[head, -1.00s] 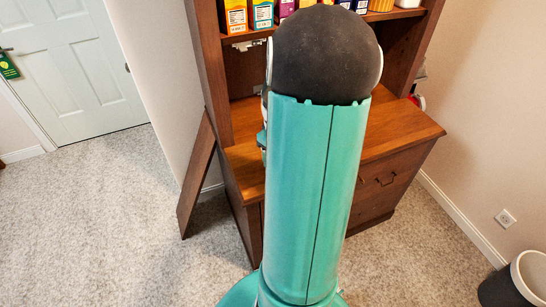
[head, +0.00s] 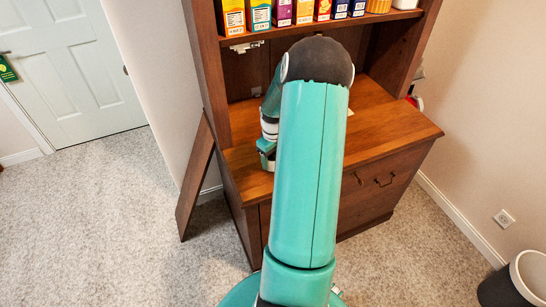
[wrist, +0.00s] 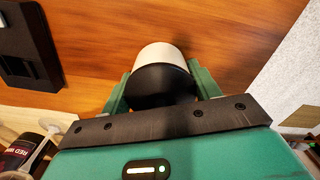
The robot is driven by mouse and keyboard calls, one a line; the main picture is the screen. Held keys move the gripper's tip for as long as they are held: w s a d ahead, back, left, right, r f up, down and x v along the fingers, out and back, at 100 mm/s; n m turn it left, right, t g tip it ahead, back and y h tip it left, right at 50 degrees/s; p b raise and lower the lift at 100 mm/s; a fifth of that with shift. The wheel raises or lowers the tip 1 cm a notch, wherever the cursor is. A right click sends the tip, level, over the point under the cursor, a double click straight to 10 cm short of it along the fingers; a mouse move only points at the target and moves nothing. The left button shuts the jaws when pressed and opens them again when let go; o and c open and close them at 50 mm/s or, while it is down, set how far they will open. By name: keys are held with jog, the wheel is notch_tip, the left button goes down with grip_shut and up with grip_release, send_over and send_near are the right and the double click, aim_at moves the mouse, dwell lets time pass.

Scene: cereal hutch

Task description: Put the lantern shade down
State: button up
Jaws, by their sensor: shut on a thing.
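The lantern shade (wrist: 160,56) looks like a short cylinder, pale cream on the side with a black end facing the wrist camera. My gripper (wrist: 162,88) is shut on it, with one green finger on each side. The wooden counter (wrist: 85,85) of the hutch fills the view behind the shade. I cannot tell whether the shade touches the wood. In the head view, part of my gripper (head: 267,152) shows low over the left part of the counter (head: 385,125). My arm hides the shade there.
Several cartons (head: 282,12) stand on the hutch shelf above. A black object (wrist: 27,45) lies at upper left in the wrist view, and a dark bottle (wrist: 20,150) shows at lower left. A brown board (head: 196,178) leans by the hutch.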

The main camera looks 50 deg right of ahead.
jog(key=o, duration=1)
jog(key=shift+f, duration=0.1)
notch_tip(320, 180, up, 12)
jog(key=shift+r, duration=0.25)
